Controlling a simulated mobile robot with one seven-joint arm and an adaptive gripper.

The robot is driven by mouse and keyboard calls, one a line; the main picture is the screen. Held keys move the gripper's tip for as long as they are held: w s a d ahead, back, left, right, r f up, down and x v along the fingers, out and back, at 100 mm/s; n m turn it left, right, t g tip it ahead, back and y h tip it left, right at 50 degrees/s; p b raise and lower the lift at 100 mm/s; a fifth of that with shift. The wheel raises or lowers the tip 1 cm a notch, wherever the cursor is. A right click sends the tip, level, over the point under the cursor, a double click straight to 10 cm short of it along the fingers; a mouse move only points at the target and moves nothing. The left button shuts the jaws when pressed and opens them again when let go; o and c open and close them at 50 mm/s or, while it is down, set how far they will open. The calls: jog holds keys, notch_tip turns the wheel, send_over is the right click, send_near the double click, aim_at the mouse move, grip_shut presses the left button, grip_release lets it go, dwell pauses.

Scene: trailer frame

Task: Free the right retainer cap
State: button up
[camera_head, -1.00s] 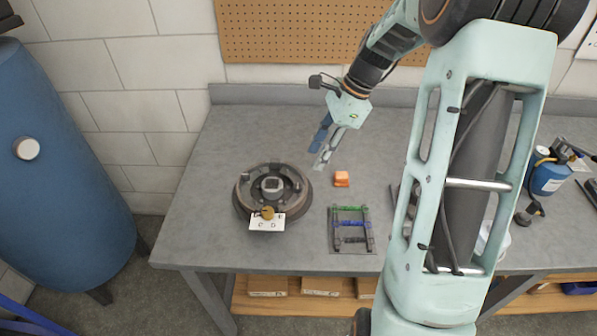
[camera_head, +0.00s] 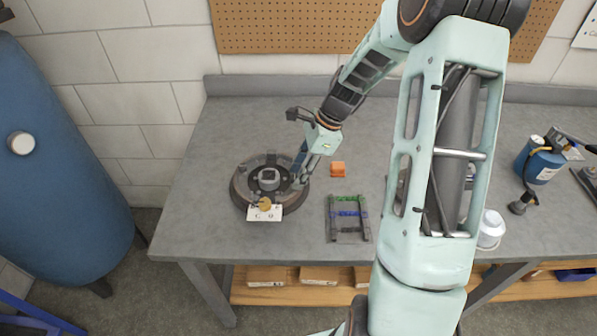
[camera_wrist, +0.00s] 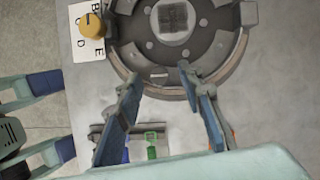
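The round dark brake drum assembly (camera_head: 240,204) lies on the bench at left, with a square grey hub (camera_head: 269,178) in its middle. It fills the top of the wrist view (camera_wrist: 150,88). A small grey block (camera_wrist: 248,12) sits at the drum's right rim in the wrist view. I cannot tell for sure which part is the right retainer cap; it may be small or hidden by my fingers. My gripper (camera_head: 298,183) is at the drum's right side. Its two blue-backed fingers (camera_wrist: 160,80) are spread with nothing visible between them, over the drum's edge.
A brass knob (camera_head: 264,204) stands on a lettered white card (camera_head: 257,215) at the drum's front. An orange block (camera_head: 338,169) and a rack (camera_head: 348,232) with green, blue and dark bars lie to the right. A white lidded container (camera_head: 491,229) and blue canister (camera_head: 540,166) stand farther right.

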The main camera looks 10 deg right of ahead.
jog(key=shift+c, duration=0.5)
grip_shut()
